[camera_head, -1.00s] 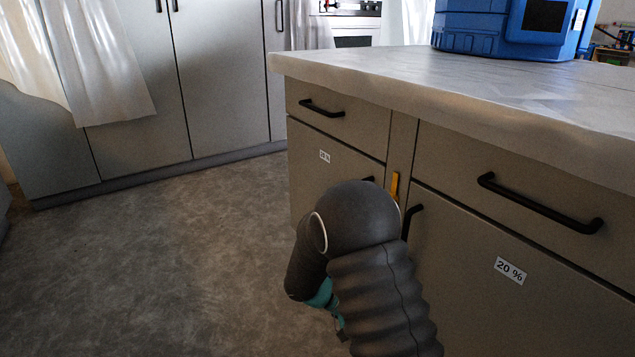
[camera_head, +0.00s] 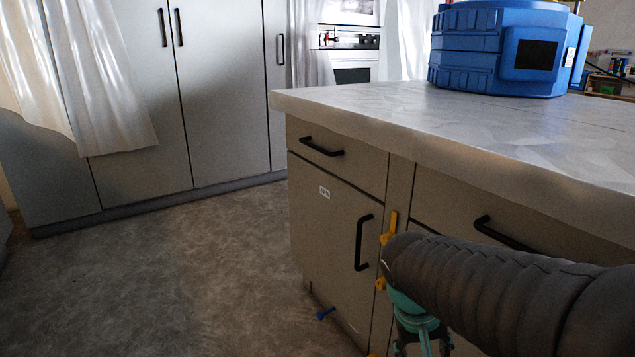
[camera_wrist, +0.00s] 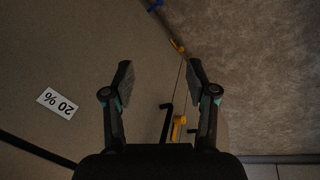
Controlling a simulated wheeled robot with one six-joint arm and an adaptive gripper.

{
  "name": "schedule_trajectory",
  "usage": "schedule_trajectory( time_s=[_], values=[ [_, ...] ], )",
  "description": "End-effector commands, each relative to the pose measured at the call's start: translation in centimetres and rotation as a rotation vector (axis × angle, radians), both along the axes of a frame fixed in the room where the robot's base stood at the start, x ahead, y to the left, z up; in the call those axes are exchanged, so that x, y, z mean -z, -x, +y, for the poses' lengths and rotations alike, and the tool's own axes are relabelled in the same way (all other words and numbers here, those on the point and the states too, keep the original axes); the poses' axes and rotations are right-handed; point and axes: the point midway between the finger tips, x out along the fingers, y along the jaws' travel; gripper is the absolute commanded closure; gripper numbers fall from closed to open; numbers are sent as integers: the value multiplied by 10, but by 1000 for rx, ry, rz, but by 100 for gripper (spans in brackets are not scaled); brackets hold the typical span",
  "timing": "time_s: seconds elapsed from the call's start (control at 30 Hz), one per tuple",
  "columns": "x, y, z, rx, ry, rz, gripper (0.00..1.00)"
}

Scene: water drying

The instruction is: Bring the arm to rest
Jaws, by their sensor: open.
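My arm, in a dark ribbed sleeve, reaches in from the lower right of the head view, in front of the cabinet fronts (camera_head: 335,235) below the counter. My gripper (camera_wrist: 160,82) shows in the wrist view with its two fingers spread apart and nothing between them. In the head view only part of the gripper shows, at the lower end of the arm, cut off by the bottom edge. The gripper is near the cabinet doors; the wrist view shows no clear contact with them.
The counter (camera_head: 380,105) carries a blue container (camera_head: 500,45) at the back. Black handles (camera_head: 363,242) and yellow pieces (camera_head: 388,228) stick out from the cabinet front. A blue piece (camera_head: 326,313) shows low by the door. Open floor (camera_head: 180,270) lies to the left. A curtain (camera_head: 105,80) hangs back left.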

Motion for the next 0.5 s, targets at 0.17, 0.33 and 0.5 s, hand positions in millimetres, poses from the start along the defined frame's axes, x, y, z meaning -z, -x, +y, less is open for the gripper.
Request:
schedule_trajectory(
  time_s=[0.17,0.33,0.5],
  values=[
    [-30,30,4,-31,-102,-123,43],
    [-50,55,11,-70,-179,-241,43],
    [-62,71,16,-101,-223,-333,43]
  ],
)
